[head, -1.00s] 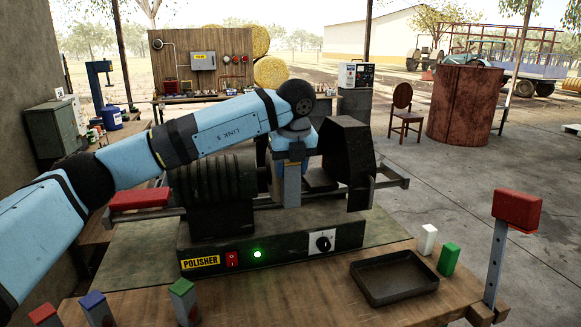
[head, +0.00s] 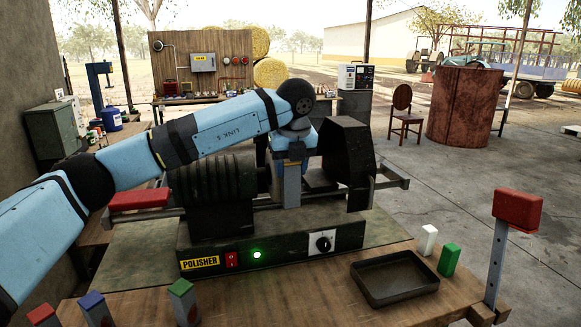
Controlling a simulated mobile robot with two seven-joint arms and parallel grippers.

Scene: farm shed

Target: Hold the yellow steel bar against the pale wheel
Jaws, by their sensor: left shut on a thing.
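My left arm reaches over the polisher (head: 280,240) from the left. Its gripper (head: 291,195) points down at the middle of the machine, between the ribbed dark motor (head: 215,185) and the black hood (head: 347,165). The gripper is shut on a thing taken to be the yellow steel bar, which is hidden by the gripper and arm. I cannot make out the pale wheel, so contact between bar and wheel cannot be told. A green light (head: 257,254) on the polisher's front is lit, beside a red switch (head: 232,259) and a dial (head: 322,242). My right gripper is out of view.
An empty dark tray (head: 394,278) lies on the wooden bench (head: 300,305), with a white block (head: 428,240) and a green block (head: 449,259) beside it. A red-topped grey post (head: 495,265) stands at the right edge. Several colour-topped posts stand at front left.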

